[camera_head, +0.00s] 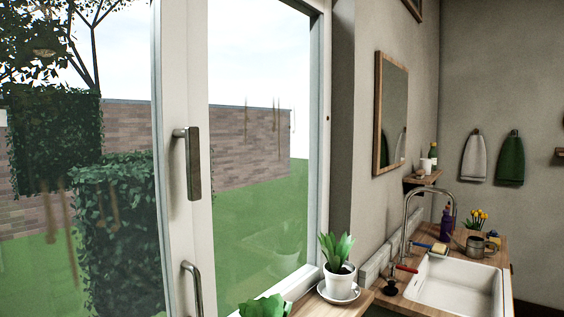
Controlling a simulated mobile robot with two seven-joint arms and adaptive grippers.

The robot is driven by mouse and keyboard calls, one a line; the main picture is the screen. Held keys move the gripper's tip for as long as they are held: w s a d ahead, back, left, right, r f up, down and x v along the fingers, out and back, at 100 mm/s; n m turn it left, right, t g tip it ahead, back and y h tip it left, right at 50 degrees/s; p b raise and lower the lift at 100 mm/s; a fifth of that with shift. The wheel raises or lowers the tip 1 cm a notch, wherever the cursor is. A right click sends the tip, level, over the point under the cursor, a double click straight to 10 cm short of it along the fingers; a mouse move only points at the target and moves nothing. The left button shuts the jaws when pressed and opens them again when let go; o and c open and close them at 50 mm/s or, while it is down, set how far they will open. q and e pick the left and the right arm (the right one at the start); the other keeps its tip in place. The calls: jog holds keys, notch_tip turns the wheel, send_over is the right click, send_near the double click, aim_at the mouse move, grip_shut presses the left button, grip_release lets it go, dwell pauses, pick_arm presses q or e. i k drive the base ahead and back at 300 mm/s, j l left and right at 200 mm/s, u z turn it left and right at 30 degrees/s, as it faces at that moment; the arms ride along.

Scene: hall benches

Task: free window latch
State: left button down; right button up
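A window with a white frame (183,80) fills the left half of the head view. A dark metal latch handle (194,163) sits on the middle upright of the frame, its grip standing vertical beside a short light stem. A second, curved metal handle (193,287) is lower on the same upright, partly cut off by the bottom edge. Neither of my grippers is in view, and nothing touches the latch.
A potted plant (338,282) on a saucer stands on the wooden sill, with green leaves (264,306) of another plant left of it. A white sink (455,287) with a tall faucet (410,213) is at right. A mirror (391,115) hangs above.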

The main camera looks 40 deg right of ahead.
aim_at(190, 135)
jog(key=z, duration=0.85)
